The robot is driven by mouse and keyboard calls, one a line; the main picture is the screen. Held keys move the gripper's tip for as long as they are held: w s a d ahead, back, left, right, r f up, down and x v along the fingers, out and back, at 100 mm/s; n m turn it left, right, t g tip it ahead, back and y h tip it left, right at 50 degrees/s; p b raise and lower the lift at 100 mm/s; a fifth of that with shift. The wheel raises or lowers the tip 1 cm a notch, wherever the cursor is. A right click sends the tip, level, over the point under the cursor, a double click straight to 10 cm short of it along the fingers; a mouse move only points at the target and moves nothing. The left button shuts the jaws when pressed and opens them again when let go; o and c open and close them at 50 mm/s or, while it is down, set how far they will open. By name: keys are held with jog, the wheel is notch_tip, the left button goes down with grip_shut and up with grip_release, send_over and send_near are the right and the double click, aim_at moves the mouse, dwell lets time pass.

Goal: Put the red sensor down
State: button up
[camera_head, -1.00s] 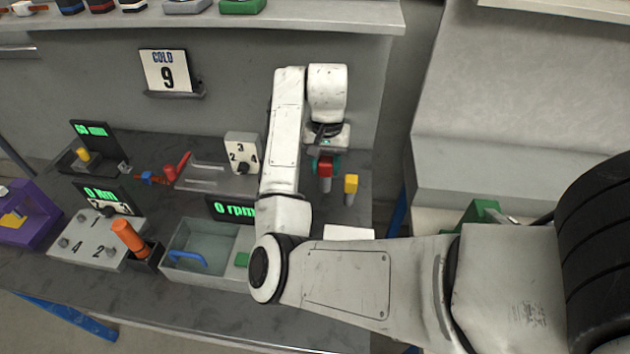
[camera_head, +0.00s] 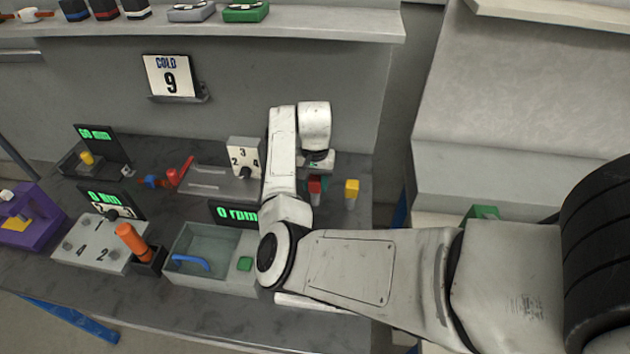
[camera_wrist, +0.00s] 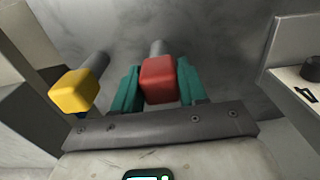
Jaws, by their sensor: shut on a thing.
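The red sensor (camera_wrist: 159,80) has a red block head and a grey shaft. My gripper (camera_wrist: 157,88) is shut on it, with a teal finger on each side of the red head in the wrist view. In the head view the red sensor (camera_head: 315,185) is low over the grey bench, below my wrist, roughly upright. I cannot tell whether its shaft touches the bench top.
A yellow sensor (camera_head: 352,188) stands close by on the right; it also shows at left in the wrist view (camera_wrist: 75,92). A box with a 2-3-4 dial (camera_head: 243,156) is to the left. Bare bench lies around the sensors.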

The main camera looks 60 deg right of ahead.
jog(key=shift+f, duration=0.1)
jog(key=o, duration=1.1)
jog(key=shift+o, duration=0.2)
notch_tip(320, 180, up, 12)
jog(key=b, duration=0.1)
jog(key=shift+b, duration=0.35)
